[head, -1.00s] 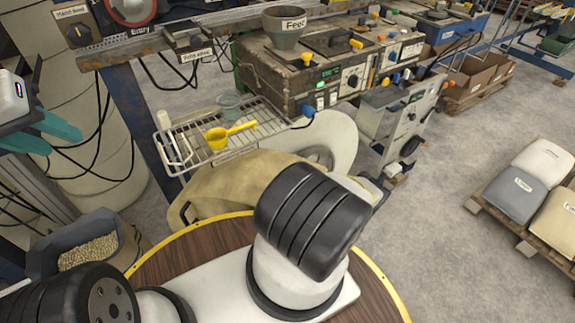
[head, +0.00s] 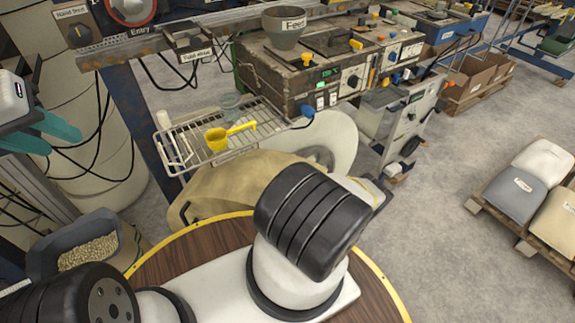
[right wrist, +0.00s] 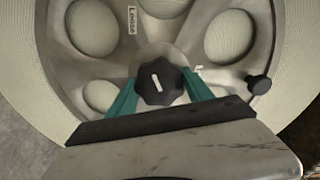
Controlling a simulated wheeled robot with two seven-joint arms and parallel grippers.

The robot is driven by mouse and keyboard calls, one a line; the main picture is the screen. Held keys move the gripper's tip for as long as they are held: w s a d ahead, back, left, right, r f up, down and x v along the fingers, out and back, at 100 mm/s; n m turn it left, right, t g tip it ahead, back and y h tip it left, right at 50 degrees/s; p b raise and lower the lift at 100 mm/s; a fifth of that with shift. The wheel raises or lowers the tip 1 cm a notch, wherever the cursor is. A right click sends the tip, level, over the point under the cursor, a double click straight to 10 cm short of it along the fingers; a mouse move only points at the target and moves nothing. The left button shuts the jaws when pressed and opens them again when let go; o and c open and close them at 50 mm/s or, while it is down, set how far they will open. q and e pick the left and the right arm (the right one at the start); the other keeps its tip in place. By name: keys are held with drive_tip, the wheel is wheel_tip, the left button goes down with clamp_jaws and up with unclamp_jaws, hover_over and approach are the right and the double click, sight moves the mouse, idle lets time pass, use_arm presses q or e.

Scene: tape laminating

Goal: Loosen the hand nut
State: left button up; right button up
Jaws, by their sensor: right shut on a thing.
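The hand nut (right wrist: 160,83) is a black lobed knob with a white mark, at the hub of a metal reel flange (right wrist: 97,97) in the right wrist view. My right gripper (right wrist: 161,88) has its teal fingers on both sides of the nut and is shut on it. A "Loose" label (right wrist: 131,20) is on the flange above the nut. In the head view the reel (head: 335,140) is partly hidden behind my arm, and the nut and right gripper are not visible. My left gripper (head: 64,138) is at the left edge, its teal fingers apart and empty.
A small black knob (right wrist: 259,84) sticks out on the flange right of the nut. In the head view a wire rack (head: 190,143) holds a yellow scoop (head: 216,138). A machine (head: 275,75) stands behind it. A pallet (head: 502,222) with sacks is at right; floor between is clear.

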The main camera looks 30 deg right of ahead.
drive_tip(key=shift+n, duration=0.6)
drive_tip(key=o, duration=1.4)
drive_tip(key=shift+c, duration=0.2)
drive_tip(key=s, duration=0.7)
drive_tip(key=shift+s+d, duration=0.3)
drive_tip(key=shift+s, duration=0.1)
